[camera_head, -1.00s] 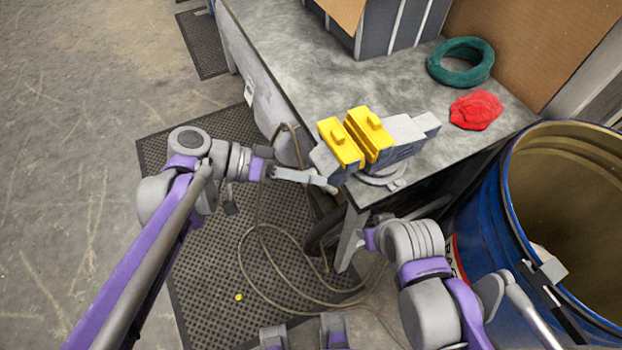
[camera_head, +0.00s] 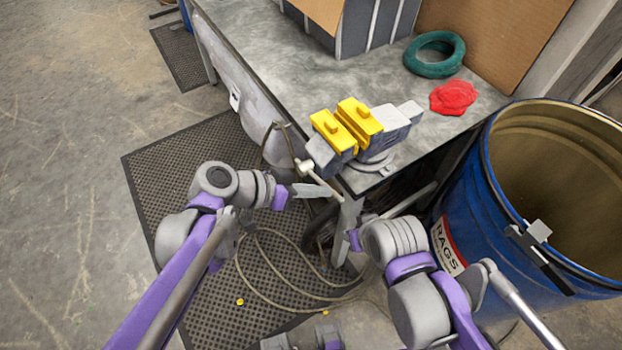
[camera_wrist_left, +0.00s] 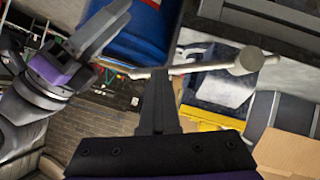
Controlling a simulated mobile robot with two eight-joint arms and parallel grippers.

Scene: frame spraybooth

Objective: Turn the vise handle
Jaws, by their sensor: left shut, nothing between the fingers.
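The vise (camera_head: 345,135), grey with yellow jaw covers, sits on the near corner of the workbench. Its handle, a thin metal bar (camera_head: 322,181), slants down from the vise's near end. My left gripper (camera_head: 323,191) is shut and empty, with its fingertips at the bar. In the left wrist view the bar (camera_wrist_left: 205,67) with a round knob (camera_wrist_left: 248,60) crosses just beyond the shut fingertips (camera_wrist_left: 158,75); I cannot tell whether they touch it. My right gripper (camera_wrist_left: 108,28) shows in the left wrist view, off to one side; its jaw gap is unclear.
The workbench (camera_head: 265,55) carries a teal ring (camera_head: 435,55), a red cloth (camera_head: 453,97) and a box (camera_head: 365,30). A blue rag drum (camera_head: 475,205) stands close on the right. A hose (camera_head: 285,285) lies on the floor mat (camera_head: 180,160).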

